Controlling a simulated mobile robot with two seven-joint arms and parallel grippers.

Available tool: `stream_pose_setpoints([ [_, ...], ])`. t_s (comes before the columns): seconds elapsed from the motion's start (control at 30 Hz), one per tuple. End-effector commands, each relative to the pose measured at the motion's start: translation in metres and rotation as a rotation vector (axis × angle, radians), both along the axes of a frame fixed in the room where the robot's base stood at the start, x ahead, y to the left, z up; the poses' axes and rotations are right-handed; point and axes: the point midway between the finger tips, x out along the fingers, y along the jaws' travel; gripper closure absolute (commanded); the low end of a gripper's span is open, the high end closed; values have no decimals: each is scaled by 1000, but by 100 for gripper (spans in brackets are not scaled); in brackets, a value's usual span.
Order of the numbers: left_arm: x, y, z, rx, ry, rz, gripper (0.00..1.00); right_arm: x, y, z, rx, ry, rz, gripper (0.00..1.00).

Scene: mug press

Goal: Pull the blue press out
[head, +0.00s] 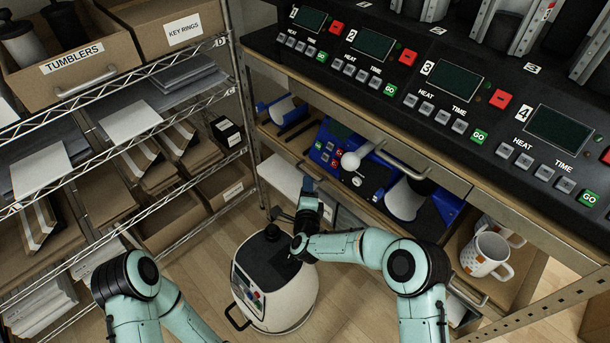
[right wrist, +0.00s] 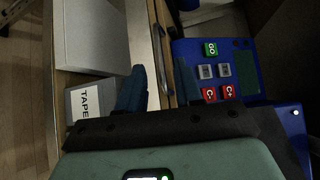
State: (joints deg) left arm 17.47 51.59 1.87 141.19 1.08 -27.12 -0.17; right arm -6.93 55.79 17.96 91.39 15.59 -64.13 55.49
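The blue press (head: 375,172) sits on the shelf under the counter in the head view. Its button panel (head: 328,148) is at its left end, with a white part and a silver curved plate further right. The right wrist view shows the panel (right wrist: 215,72) with green GO and red C buttons. My right gripper (head: 308,187) is at the shelf's front edge, just in front of the panel. In the right wrist view its two dark blue fingers (right wrist: 158,78) are apart with nothing held, left of the panel. My left arm shows at the lower left, but its gripper is out of view.
The counter (head: 420,50) with numbered control panels overhangs the shelf. A drawer handle (head: 402,160) juts out above the press. White mugs (head: 487,253) stand at right. A wire rack (head: 130,130) stands left. A TAPE box (right wrist: 92,100) is near the fingers.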

Motion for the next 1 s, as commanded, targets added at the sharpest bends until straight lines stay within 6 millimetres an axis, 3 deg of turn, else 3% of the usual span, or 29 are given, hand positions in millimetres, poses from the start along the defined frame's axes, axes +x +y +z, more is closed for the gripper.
stream_pose_setpoints([
  [0.2, 9, 4, -8, 12, -22, 10, 57, 37, 1, -7, -1, -1, 0, 65],
  [0.4, 14, 7, -13, 19, -38, 17, 57, 57, 1, -10, -1, 1, 1, 65],
  [0.83, 17, 8, -14, 22, -45, 19, 57, 64, 1, -10, -2, 2, 2, 65],
  [0.93, 17, 8, -14, 22, -45, 19, 57, 64, 1, -10, -2, 2, 2, 97],
  [1.0, 17, 8, -14, 22, -45, 19, 57, 64, 1, -10, -2, 2, 2, 100],
])
